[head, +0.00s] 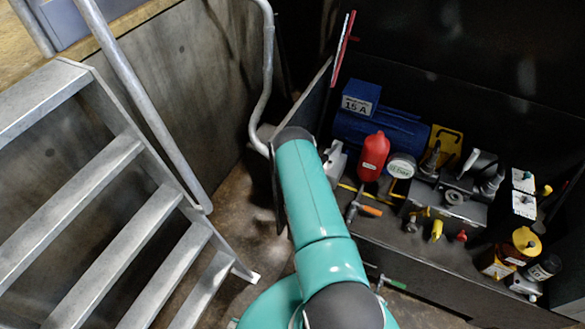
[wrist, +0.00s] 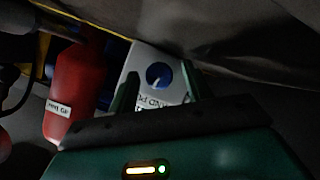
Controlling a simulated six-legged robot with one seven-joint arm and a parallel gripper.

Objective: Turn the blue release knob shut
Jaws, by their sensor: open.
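The blue knob (wrist: 157,76) is round with a pale pointer mark and sits on the face of a light grey box (wrist: 140,62) with dark lettering, partly hidden. My gripper (wrist: 160,72) is open in the wrist view, with one finger to each side of the knob in the picture. I cannot tell how far the fingertips are from it, and I see no contact. In the head view my teal arm reaches up the middle; the knob and gripper are not visible there.
A red bottle (wrist: 75,92) stands left of the box in the wrist view; it also shows in the head view (head: 373,156). A blue motor (head: 380,130), a pump block (head: 450,195) and several small fittings crowd the right. Metal stairs (head: 100,200) stand at left.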

